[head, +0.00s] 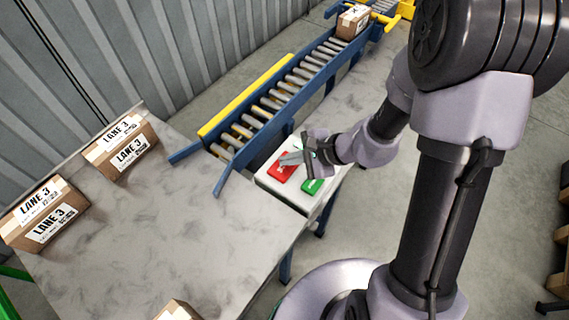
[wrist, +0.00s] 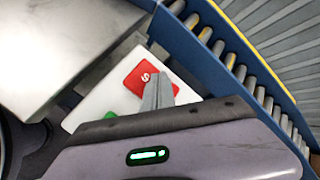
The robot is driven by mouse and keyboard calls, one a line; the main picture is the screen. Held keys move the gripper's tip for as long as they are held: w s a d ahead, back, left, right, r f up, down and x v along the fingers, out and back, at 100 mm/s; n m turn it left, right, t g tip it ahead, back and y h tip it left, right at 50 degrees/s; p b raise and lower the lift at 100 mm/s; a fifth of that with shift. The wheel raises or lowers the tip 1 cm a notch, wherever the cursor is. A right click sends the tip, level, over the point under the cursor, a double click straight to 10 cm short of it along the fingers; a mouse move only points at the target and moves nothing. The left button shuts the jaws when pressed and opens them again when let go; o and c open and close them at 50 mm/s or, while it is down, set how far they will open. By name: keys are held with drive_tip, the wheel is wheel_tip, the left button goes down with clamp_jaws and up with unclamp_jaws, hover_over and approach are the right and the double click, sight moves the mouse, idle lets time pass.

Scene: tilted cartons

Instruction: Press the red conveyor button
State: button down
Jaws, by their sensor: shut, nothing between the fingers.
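The red button (head: 280,168) is a square red pad with a white mark, on a white control box (head: 291,198) beside the roller conveyor. A green button (head: 312,186) sits beside it, nearer my base. My gripper (head: 284,159) is shut and empty, its fingertips over the red button. In the wrist view, the red button (wrist: 143,78) shows a white letter S, and the shut fingers (wrist: 158,84) overlap its right side. I cannot tell whether the tips touch it. The green button (wrist: 102,121) is partly hidden by my gripper body in the wrist view.
The blue-railed roller conveyor (head: 303,75) runs behind the box, with a carton (head: 352,21) at its far end. Two cartons marked LANE 3, one nearer (head: 45,213) and one farther (head: 121,148), sit on the grey table (head: 180,225). Another carton (head: 178,311) shows at the bottom edge.

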drive_tip(key=shift+f+b, duration=0.3)
drive_tip(key=shift+r, duration=0.15)
idle(0.5)
drive_tip(key=shift+r+p, duration=0.65)
drive_tip(key=shift+r, duration=0.2)
drive_tip(key=shift+r+p, duration=1.75)
drive_tip(key=shift+r, duration=0.8)
